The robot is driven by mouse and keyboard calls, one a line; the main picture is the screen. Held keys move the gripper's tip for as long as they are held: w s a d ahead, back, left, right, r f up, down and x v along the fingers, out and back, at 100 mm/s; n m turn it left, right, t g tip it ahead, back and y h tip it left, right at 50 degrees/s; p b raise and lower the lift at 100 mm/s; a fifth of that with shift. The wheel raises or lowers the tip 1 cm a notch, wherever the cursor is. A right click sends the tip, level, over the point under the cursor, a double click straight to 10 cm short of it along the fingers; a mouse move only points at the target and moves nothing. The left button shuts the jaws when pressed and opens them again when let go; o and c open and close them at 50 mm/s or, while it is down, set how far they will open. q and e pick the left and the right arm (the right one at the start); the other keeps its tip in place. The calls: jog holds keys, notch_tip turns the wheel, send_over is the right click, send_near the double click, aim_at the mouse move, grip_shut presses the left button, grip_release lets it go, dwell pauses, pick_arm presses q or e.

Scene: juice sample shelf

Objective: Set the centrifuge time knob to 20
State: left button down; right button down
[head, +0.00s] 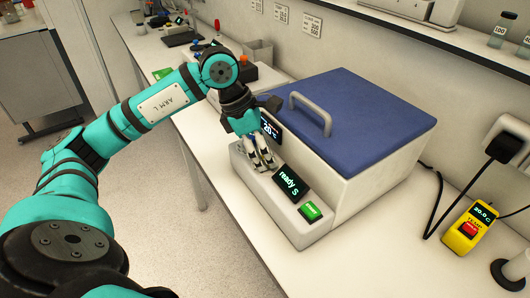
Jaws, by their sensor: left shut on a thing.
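The centrifuge (345,190) is a white box with a blue lid (365,115), shut, with a grey handle (311,112). On its front ledge a dark display (293,181) reads "ready S", with a green button (310,211) beside it. Another display (269,128) on the front face is partly covered by my gripper and seems to show 20 °C. My left gripper (262,164) points down at the ledge, left of the "ready S" display, and is shut on the time knob. The fingers hide the knob, so its setting cannot be read. My right gripper is not in view.
More equipment stands behind the arm. A wall shelf (430,35) runs above. The bench front is clear.

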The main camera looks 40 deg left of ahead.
pick_arm(q)
jog(key=c, duration=1.3)
grip_release()
jog(key=shift+r, duration=0.1)
jog(key=v, duration=1.2)
jog(key=shift+s, duration=0.1)
